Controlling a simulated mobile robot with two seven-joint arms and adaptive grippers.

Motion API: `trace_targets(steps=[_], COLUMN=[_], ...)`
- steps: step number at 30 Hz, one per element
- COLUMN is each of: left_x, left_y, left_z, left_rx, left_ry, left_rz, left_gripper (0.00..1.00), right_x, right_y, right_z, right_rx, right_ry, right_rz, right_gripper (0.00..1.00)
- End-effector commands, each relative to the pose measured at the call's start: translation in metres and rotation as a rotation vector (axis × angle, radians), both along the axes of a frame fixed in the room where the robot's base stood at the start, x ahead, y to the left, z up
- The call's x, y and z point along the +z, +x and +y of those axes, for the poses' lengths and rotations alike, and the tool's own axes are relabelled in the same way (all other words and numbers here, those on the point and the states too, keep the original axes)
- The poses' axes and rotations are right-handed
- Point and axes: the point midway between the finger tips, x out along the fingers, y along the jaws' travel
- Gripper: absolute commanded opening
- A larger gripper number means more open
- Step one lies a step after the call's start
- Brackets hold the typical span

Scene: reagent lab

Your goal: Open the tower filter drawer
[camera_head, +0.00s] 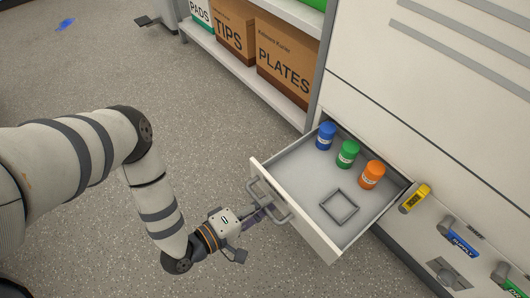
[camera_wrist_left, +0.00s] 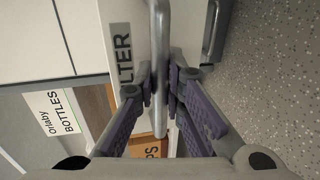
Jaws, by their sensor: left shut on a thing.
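The filter drawer (camera_head: 290,222) is pulled out of the white tower (camera_head: 400,120), with its inside in plain view. Its front carries a bar handle (camera_head: 262,192); in the left wrist view the handle (camera_wrist_left: 159,25) runs upright beside a label (camera_wrist_left: 121,52) whose visible letters read "LTER". My left gripper (camera_head: 262,213) is shut on the handle, with its purple finger pads (camera_wrist_left: 160,84) on either side of the bar. Inside the drawer stand a blue bottle (camera_head: 325,136), a green bottle (camera_head: 347,154) and an orange bottle (camera_head: 371,175), with a grey square frame (camera_head: 339,207) nearer the front.
A shelf (camera_head: 240,69) with boxes marked TIPS (camera_head: 235,30) and PLATES (camera_head: 284,62) stands left of the tower. A blue scrap (camera_head: 65,24) lies on otherwise open floor.

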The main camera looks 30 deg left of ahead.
Motion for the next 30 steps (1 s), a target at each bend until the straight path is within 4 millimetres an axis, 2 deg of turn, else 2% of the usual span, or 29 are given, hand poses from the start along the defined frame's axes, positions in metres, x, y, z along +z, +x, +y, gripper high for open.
trace_targets(steps=[4,5,7,17,20,27,30], left_x=[0.0,0.0,0.0,0.0,0.003,0.016,0.021], left_y=[0.0,0.0,0.0,-0.003,-0.019,-0.079,-0.096], left_z=[0.001,0.001,0.0,0.001,0.007,0.029,0.035], left_rx=[0.001,0.001,0.001,0.0,0.001,0.002,0.001], left_ry=[0.0,0.0,0.0,0.0,0.001,0.001,0.001], left_rz=[-0.001,-0.001,-0.001,0.001,0.004,0.005,0.003], left_gripper=[0.0,0.15,0.31,0.31,0.31,0.31,0.31], right_x=[0.0,0.0,0.0,0.0,0.0,0.0,0.0], right_y=[0.0,0.0,0.0,0.0,0.0,0.0,0.0], right_z=[0.0,0.0,0.0,0.0,0.0,0.0,0.0], right_rx=[0.0,0.0,0.0,0.0,0.0,0.0,0.0], right_ry=[0.0,0.0,0.0,0.0,0.0,0.0,0.0], right_rz=[0.0,0.0,0.0,0.001,0.001,0.0,0.0], right_gripper=[0.4,0.4,0.4,0.4,0.4,0.4,0.4])
